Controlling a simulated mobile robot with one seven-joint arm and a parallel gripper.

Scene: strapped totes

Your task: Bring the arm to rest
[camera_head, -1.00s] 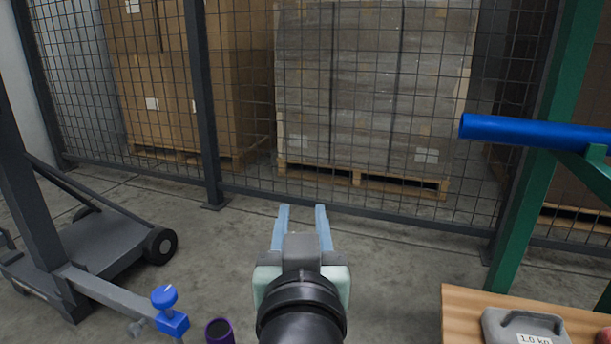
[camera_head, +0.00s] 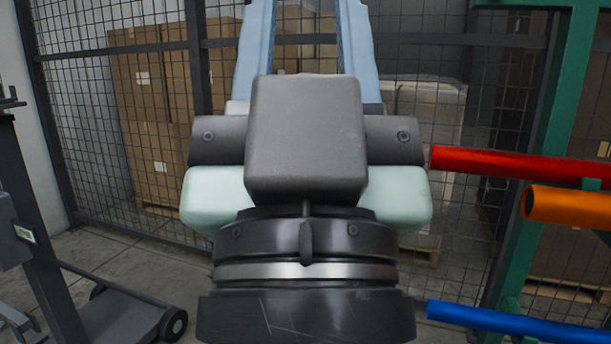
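My gripper (camera_head: 305,40) fills the middle of the head view, raised close to the camera and pointing up and away. Its two pale blue fingers stand apart with a wide gap, and nothing shows between them. Their tips run out of the top of the picture. My gripper's dark body and wrist hide the centre of the scene. No other task object is named.
A wire mesh fence (camera_head: 80,130) stands behind, with stacked cardboard boxes (camera_head: 150,130) beyond it. At the right, a green rack (camera_head: 522,230) carries red (camera_head: 500,162), orange (camera_head: 570,205) and blue (camera_head: 490,320) tubes. A wheeled grey cart (camera_head: 125,315) stands at lower left.

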